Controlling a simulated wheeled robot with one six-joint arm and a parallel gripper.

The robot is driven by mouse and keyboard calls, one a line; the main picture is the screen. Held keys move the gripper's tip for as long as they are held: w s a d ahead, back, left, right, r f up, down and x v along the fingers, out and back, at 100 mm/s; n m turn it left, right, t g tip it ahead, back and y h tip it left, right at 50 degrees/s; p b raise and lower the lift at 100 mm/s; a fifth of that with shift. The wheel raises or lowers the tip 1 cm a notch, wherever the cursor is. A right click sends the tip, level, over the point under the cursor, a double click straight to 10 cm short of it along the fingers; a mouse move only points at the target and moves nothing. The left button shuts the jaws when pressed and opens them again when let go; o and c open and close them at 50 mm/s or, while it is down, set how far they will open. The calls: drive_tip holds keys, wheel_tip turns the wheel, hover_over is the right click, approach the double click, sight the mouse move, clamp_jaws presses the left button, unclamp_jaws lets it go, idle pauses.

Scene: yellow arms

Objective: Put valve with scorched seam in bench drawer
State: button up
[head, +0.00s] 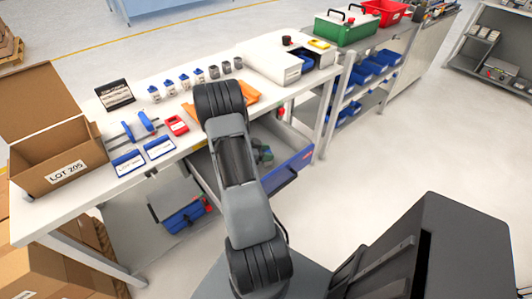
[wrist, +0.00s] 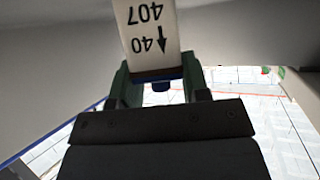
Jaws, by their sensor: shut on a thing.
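My gripper (wrist: 160,88) is shut on a white valve body (wrist: 150,32) in the wrist view. Its face carries upside-down print, "40 407", and an arrow. A dark brown band runs along its lower edge between the green fingers; a bit of blue shows beneath. The bench drawer (head: 296,163) stands open under the white bench in the head view, grey inside with a blue front. My arm covers its left part. A small green and dark shape in the drawer looks like my gripper, and the valve cannot be made out there.
The bench top (head: 75,195) holds several small valves (head: 184,81), blue-edged trays (head: 128,163), a red tray (head: 177,125) and an orange cloth (head: 250,92). An open cardboard box (head: 60,160) stands at the left end. The floor (head: 400,150) right of the drawer is clear.

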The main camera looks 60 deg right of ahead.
drive_tip(key=o, duration=1)
drive_tip(key=shift+c, duration=0.2)
drive_tip(key=shift+r, duration=0.2)
drive_tip(key=v, duration=1.2)
drive_tip(key=shift+f, duration=0.1)
